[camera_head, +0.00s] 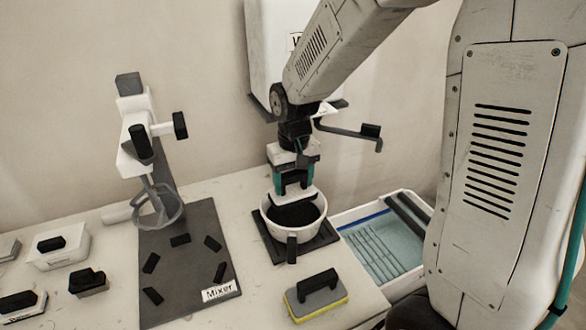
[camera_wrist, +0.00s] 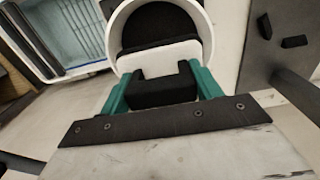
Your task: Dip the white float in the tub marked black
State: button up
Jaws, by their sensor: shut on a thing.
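The white float (camera_wrist: 168,56) has a black handle (camera_wrist: 162,90). My gripper (camera_wrist: 162,92) is shut on this handle with its teal fingers on either side. In the head view my gripper (camera_head: 293,182) is straight above the mouth of a round white tub (camera_head: 272,222). The tub holds black stuff (camera_head: 296,214) and has a black handle at its front. In the wrist view the float's plate overlaps the tub's opening (camera_wrist: 116,22). I cannot tell whether the plate touches the black stuff. No marking on the tub is readable.
A mixer (camera_head: 150,170) stands at left on a dark mat (camera_head: 190,262) with several black blocks and a "Mixer" label. A yellow-and-grey sponge float (camera_head: 317,295) lies in front of the tub. A tray with blue contents (camera_head: 385,245) is at right. Several handled tools (camera_head: 60,252) lie far left.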

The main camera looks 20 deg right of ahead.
jog(key=shift+f, duration=3.85)
jog(key=shift+r, duration=6.05)
